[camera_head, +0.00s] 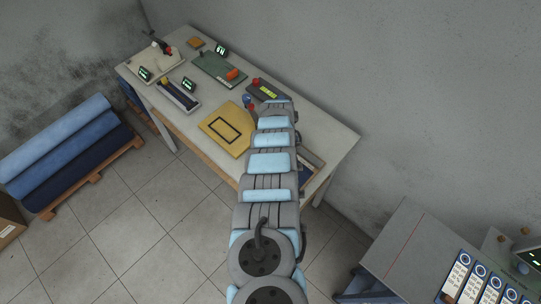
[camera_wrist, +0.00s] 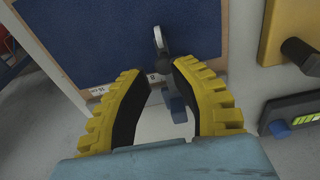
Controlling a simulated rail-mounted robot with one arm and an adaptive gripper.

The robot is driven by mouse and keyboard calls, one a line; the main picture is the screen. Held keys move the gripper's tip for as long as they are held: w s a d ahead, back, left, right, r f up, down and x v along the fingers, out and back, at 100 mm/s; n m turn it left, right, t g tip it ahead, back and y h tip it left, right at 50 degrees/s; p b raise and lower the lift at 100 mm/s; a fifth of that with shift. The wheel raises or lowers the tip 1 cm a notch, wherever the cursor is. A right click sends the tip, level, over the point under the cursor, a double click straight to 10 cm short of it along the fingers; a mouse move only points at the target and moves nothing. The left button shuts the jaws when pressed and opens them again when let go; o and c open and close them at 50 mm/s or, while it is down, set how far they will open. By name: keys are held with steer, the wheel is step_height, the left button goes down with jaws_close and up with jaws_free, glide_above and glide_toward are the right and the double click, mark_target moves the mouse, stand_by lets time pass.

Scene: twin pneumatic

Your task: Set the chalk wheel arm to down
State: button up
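In the wrist view, a small lever with a pale grey upper end (camera_wrist: 159,38) and a dark round knob (camera_wrist: 164,64) stands in front of a dark blue panel (camera_wrist: 90,35). I take it for the chalk wheel arm, but no label confirms this. A blue block (camera_wrist: 177,108) shows just below the knob. My gripper (camera_wrist: 160,70) is open, its yellow fingers with black pads on either side of the knob. I cannot tell whether they touch it. In the head view my arm hides the gripper and most of this spot.
The wrist view shows a yellow block (camera_wrist: 285,30) with a dark knob and a dark device with a green display (camera_wrist: 307,117) at right. In the head view, the table (camera_head: 335,143) carries a yellow plate (camera_head: 210,125) and several small devices. Blue rolls (camera_head: 60,140) lie at left.

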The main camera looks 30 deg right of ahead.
steer(key=shift+o, duration=1.4)
steer(key=shift+w+d+r, duration=0.2)
steer(key=shift+w+r, duration=0.1)
steer(key=shift+w, duration=0.05)
steer(key=shift+a+f, duration=0.1)
steer(key=shift+a, duration=0.05)
steer(key=shift+w+r, duration=0.15)
steer(key=shift+r, duration=0.35)
steer(key=shift+a+r, duration=0.2)
steer(key=shift+r, duration=0.75)
step_height(320, 180, up, 9)
steer(key=a, duration=0.1)
steer(key=shift+s, duration=0.3)
steer(key=shift+d, duration=0.1)
